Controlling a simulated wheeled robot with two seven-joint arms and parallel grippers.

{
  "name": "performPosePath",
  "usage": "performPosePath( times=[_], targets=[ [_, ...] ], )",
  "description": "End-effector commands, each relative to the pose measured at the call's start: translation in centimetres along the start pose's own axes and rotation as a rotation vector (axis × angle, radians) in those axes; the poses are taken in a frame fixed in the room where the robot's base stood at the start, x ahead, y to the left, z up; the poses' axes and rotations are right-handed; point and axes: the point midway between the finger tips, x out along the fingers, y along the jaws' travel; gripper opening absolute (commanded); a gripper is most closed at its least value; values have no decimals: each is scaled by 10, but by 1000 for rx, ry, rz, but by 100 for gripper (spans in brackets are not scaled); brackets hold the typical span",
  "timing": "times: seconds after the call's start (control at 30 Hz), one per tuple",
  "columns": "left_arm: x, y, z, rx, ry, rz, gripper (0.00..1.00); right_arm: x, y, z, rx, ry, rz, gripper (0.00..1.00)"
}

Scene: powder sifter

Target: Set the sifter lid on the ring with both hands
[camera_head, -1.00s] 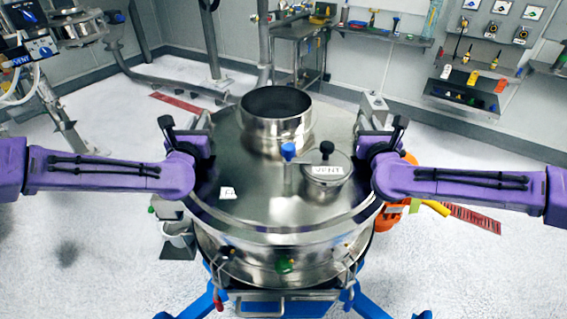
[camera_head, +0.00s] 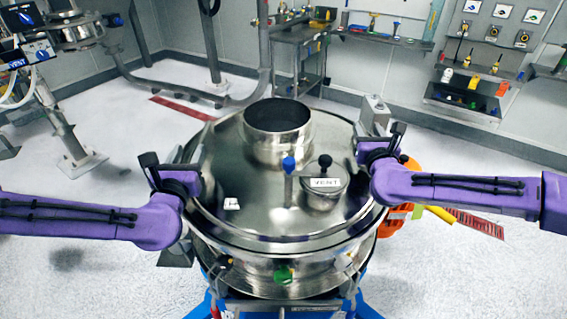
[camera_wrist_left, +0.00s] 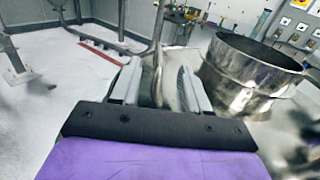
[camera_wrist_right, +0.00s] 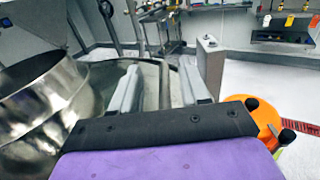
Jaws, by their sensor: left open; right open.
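The sifter lid (camera_head: 250,195) is a wide shiny steel disc with a tall open neck (camera_head: 277,140) and a small VENT cap (camera_head: 324,188). It lies over the steel ring of the sifter body (camera_head: 250,268); whether its rim is fully seated all round I cannot tell. My left gripper (camera_head: 165,170) is open at the lid's left side. My right gripper (camera_head: 382,145) is open at the lid's right side. The left wrist view shows empty spread fingers (camera_wrist_left: 158,85) beside the neck. The right wrist view also shows empty spread fingers (camera_wrist_right: 162,85).
An orange part (camera_head: 398,220) with a yellow bar stands close under my right arm. A steel stand (camera_head: 70,140) is at the left. A workbench (camera_head: 290,40) and wall shelves (camera_head: 470,95) line the back. Open floor lies on both sides.

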Motion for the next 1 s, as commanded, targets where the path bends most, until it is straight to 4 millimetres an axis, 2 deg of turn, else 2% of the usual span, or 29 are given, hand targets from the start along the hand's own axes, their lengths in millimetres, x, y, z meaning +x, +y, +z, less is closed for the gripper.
performPosePath(
  times=[0.1, 0.27, 0.37, 0.6, 0.7, 0.83, 1.0],
  targets=[
    [-19, 0, 0, -1, 0, 0, 45, 0, 0, 0, 0, 0, 0, 45],
    [-28, 0, 1, 0, -1, 1, 45, -5, 0, 0, 0, 0, 0, 45],
    [-28, 0, 1, 0, -1, 1, 45, -22, 0, 0, 1, 0, 1, 45],
    [-28, 0, 1, 1, -1, 1, 45, -85, 0, 2, 4, -3, 1, 45],
    [-28, 0, 1, 1, -1, 1, 45, -105, 0, 3, 3, -4, 1, 45],
    [-27, 0, 1, 1, -1, 1, 45, -120, 0, 2, 1, -4, 0, 45],
    [-27, 0, 1, 1, -1, 1, 45, -125, 1, 3, -1, -5, 0, 45]
  ],
)
